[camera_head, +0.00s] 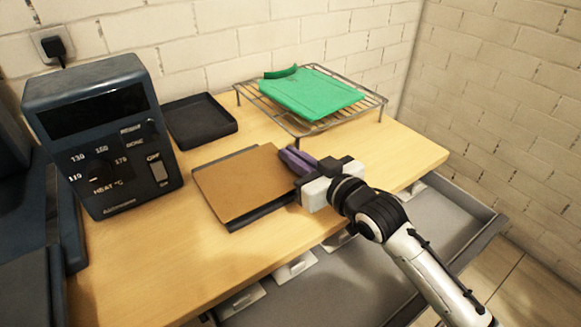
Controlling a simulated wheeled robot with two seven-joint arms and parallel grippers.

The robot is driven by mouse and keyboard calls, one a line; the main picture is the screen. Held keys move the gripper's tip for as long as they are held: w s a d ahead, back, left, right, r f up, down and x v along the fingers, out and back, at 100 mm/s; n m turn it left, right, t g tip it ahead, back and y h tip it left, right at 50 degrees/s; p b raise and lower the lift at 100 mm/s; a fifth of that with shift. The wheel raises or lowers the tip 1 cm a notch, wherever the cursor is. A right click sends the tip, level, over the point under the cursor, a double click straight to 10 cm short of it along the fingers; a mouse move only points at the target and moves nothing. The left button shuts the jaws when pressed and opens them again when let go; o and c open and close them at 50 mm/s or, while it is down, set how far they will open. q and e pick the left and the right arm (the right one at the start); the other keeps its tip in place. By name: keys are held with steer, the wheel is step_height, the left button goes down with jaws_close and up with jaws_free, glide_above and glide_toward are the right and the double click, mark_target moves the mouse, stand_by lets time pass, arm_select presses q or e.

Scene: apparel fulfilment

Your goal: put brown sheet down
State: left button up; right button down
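The brown sheet (240,182) is a flat, roughly rectangular piece over a thin dark plate (262,215), whose edges show along its back and front. It looks nearly level; I cannot tell whether it rests fully on the plate. My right gripper (291,158), with purple fingers, is at the sheet's right edge. The fingers are close together, and whether the sheet's edge is between them is unclear. My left gripper is not in view.
A dark heat-control box (104,135) stands at left, with a shallow black tray (203,122) behind the sheet. A green piece (311,93) lies on a wire rack (371,99) at back right. The wooden table (160,265) is clear at front left. An open grey drawer (455,215) lies below its front edge.

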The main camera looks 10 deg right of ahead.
steer(key=shift+f, duration=1.25)
steer(key=c, duration=2)
jaws_free()
steer(key=shift+f, duration=0.1)
steer(key=v, duration=1.2)
steer(key=shift+p, duration=0.3)
